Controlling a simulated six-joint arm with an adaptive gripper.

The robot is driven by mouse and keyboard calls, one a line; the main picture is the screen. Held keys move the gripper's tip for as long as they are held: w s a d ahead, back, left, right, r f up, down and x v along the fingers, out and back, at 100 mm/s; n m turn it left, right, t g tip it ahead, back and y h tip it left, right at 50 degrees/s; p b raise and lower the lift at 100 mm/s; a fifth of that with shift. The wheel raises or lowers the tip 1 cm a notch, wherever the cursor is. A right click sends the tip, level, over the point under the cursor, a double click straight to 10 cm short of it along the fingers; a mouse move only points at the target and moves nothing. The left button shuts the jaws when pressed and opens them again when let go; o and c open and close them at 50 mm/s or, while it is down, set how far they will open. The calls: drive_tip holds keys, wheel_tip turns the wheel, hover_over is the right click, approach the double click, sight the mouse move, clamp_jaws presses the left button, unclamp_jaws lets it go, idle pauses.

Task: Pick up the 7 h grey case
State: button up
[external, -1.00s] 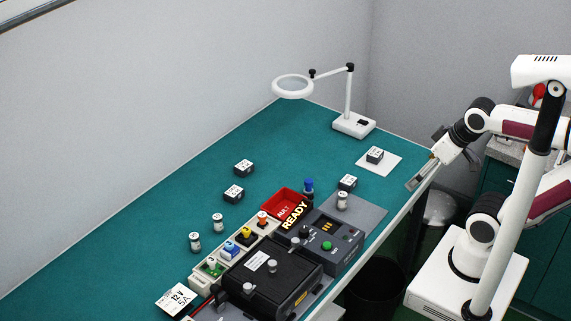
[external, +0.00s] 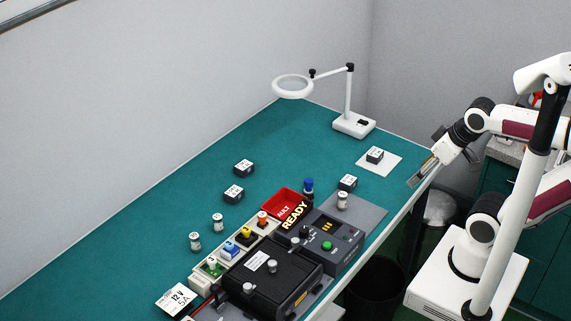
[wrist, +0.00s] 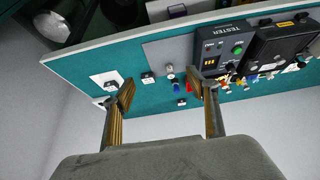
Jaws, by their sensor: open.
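Several small dark grey cases with white printed tops lie on the green bench. Two, an upper case (external: 244,168) and a lower case (external: 234,194), are left of centre. A third case (external: 348,183) lies by the grey plate, and a fourth case (external: 375,155) is on a white card. The print is too small for me to tell which is the 7 h case. My gripper (external: 421,173) is at the bench's right edge, apart from all cases. In the wrist view its fingers (wrist: 162,90) are spread and empty, with cases beyond them.
A magnifier lamp (external: 353,124) stands at the back. A red tray (external: 286,203), a tester (external: 327,243) and a black box (external: 270,276) crowd the front. Small cylinders, including a white one (external: 218,222), stand around. The green bench left of centre is mostly clear.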

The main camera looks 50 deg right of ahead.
drive_tip(key=shift+w+d, duration=0.1)
drive_tip(key=t+h, duration=0.3)
drive_tip(key=t, duration=0.1)
hover_over(375, 156)
drive_tip(key=s, duration=0.6)
wheel_tip(375, 156, down, 10)
drive_tip(key=r, duration=0.1)
drive_tip(key=d+f, duration=0.1)
drive_tip(key=f, duration=0.1)
drive_tip(key=d+f+t+y, duration=0.1)
drive_tip(key=f, duration=0.1)
drive_tip(key=f+n+t+y, duration=0.1)
drive_tip(key=f, duration=0.2)
drive_tip(key=shift+d+f, duration=0.1)
drive_tip(key=shift+d, duration=0.3)
drive_tip(key=shift+s+f+t+y, duration=0.45)
drive_tip(key=shift+f+t+y, duration=0.1)
drive_tip(key=shift+t+y, duration=0.05)
drive_tip(key=shift+s+a+f+t+y, duration=0.25)
drive_tip(key=shift+s+t+y, duration=0.05)
drive_tip(key=shift+s+y, duration=0.1)
drive_tip(key=shift+w, duration=0.1)
drive_tip(key=shift+x, duration=1.25)
